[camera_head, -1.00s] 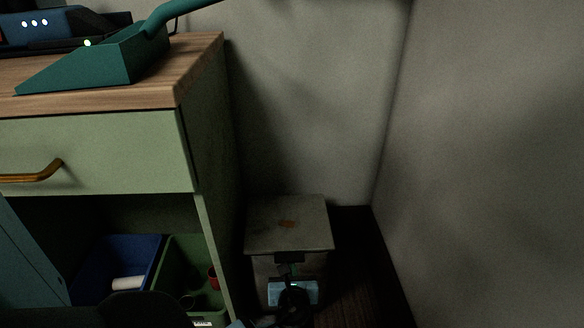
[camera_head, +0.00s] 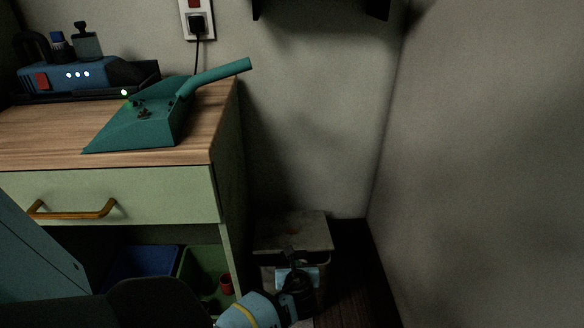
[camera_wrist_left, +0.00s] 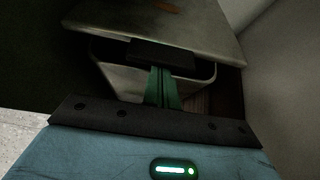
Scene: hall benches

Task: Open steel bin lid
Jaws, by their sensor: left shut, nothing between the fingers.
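The steel bin (camera_head: 268,270) stands on the floor in the corner right of the cabinet. Its grey lid (camera_head: 310,228) with an orange-red mark is partly raised, with a dark gap between its front edge and the bin's rim. In the left wrist view the lid (camera_wrist_left: 200,22) hangs over the open bin rim (camera_wrist_left: 105,70). A black tab (camera_wrist_left: 160,54) sits at the lid's front edge. My left gripper (camera_wrist_left: 163,85) is shut and empty, its green fingertips under or against the tab; exact contact is unclear. My right gripper is not in view.
A green cabinet with a wooden top (camera_head: 45,135) and a brass-handled drawer (camera_head: 150,193) stands left of the bin. A green dustpan (camera_head: 150,125) lies on top. Walls close in behind and right. A narrow dark floor strip (camera_head: 350,270) is free.

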